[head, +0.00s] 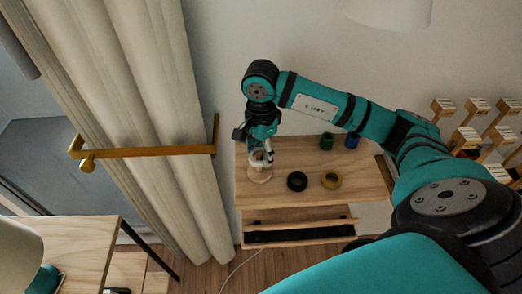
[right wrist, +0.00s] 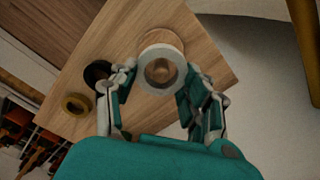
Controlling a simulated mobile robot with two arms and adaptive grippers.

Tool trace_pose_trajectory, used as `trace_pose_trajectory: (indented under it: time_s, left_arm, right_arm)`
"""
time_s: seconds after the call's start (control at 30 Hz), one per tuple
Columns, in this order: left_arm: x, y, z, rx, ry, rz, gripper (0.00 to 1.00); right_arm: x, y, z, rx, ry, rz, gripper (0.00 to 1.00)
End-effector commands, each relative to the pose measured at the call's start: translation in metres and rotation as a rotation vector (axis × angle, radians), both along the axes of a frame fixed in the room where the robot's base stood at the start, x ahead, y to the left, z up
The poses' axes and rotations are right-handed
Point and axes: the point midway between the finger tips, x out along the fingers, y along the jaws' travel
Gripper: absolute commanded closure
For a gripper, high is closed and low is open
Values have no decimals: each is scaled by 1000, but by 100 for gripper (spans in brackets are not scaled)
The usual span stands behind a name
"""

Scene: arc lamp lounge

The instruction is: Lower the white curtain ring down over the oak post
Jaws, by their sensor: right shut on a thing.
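My right gripper (head: 262,150) is shut on the white curtain ring (right wrist: 178,68) and holds it above the wooden side table. In the right wrist view the ring sits between the two fingertips (right wrist: 160,75). The oak post (right wrist: 161,70) shows through the ring's hole, and its round wooden base (right wrist: 163,36) shows beyond the ring's upper edge. In the head view the base (head: 259,177) stands near the table's left edge, below the gripper. The gripper and ring hide most of the post. I cannot tell whether the ring is around the post's top or above it. My left gripper is not in view.
A black ring (head: 297,181) and an olive ring (head: 331,180) lie on the table (head: 290,155) right of the post.

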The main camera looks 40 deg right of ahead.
Motion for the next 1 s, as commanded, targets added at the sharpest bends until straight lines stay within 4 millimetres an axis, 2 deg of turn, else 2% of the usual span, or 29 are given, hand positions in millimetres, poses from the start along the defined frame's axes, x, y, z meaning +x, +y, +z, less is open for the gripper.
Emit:
trace_pose_trajectory:
  time_s: [0.1, 0.13, 0.33, 0.67, 0.77, 1.0]
  left_arm:
    - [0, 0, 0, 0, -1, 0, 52]
    - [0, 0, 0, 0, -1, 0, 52]
    - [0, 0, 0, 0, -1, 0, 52]
    - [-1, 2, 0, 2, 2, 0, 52]
    - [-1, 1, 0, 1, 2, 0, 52]
    - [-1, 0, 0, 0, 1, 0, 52]
  right_arm:
    - [0, 0, 0, 0, 0, 0, 70]
    - [0, 0, 0, 0, 0, 0, 52]
    - [0, 0, 0, 0, 0, 0, 26]
    - [1, 0, 4, 0, -2, 0, 26]
    - [1, 0, 16, 0, -4, 0, 26]
    - [1, 0, 67, 0, -7, 1, 26]
